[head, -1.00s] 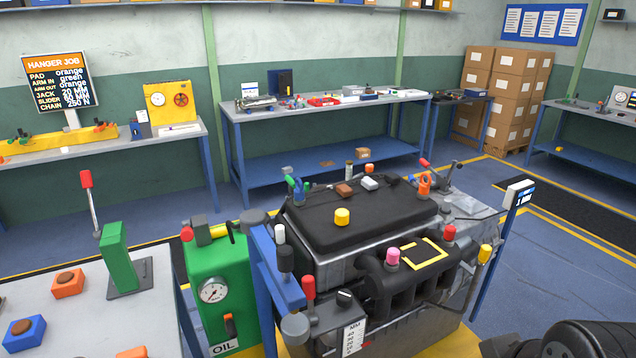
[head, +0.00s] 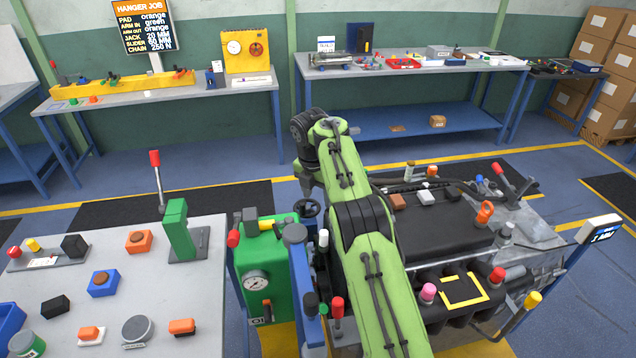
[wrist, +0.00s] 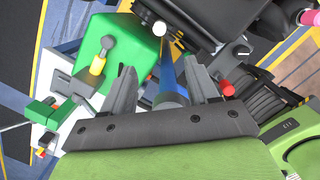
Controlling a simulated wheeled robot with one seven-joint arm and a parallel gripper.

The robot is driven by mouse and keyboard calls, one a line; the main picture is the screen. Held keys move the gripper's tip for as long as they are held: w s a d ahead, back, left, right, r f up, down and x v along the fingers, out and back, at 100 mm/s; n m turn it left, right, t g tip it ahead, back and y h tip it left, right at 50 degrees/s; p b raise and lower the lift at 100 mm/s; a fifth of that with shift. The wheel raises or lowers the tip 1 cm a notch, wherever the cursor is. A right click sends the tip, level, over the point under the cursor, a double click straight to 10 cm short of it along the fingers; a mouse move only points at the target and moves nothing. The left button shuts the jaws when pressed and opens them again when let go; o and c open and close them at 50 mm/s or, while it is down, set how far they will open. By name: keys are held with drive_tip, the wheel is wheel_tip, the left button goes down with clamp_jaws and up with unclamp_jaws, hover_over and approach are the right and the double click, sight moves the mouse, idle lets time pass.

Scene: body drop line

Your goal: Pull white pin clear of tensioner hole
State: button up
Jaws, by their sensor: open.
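The white pin (head: 323,238) stands upright beside the blue post (head: 299,285), at the near left corner of the engine. In the wrist view its round white head (wrist: 160,29) shows just beyond my fingertips, near the edge of the green oil unit. My gripper (wrist: 160,68) is open with nothing held. The blue post (wrist: 168,75) and its grey round end show between the fingers. In the head view my arm crosses over the engine, and I cannot make out the gripper's fingers there. The tensioner hole is not visible in either view.
The green oil unit (head: 257,263) with its gauge stands left of the post. A red-topped lever (head: 337,308) stands close in front of the pin. The black engine cover (head: 440,222) lies to the right. A grey bench (head: 205,300) with several parts is at the left.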

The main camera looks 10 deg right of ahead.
sight(324, 232)
drive_tip(key=f+b, duration=0.1)
drive_tip(key=f, duration=0.4)
drive_tip(key=w+d+f+b, duration=0.1)
drive_tip(key=f, duration=0.4)
drive_tip(key=w+d+f+b, duration=0.1)
drive_tip(key=f, duration=0.5)
drive_tip(key=shift+w+f+b, duration=0.1)
drive_tip(key=shift+b, duration=0.25)
clamp_jaws()
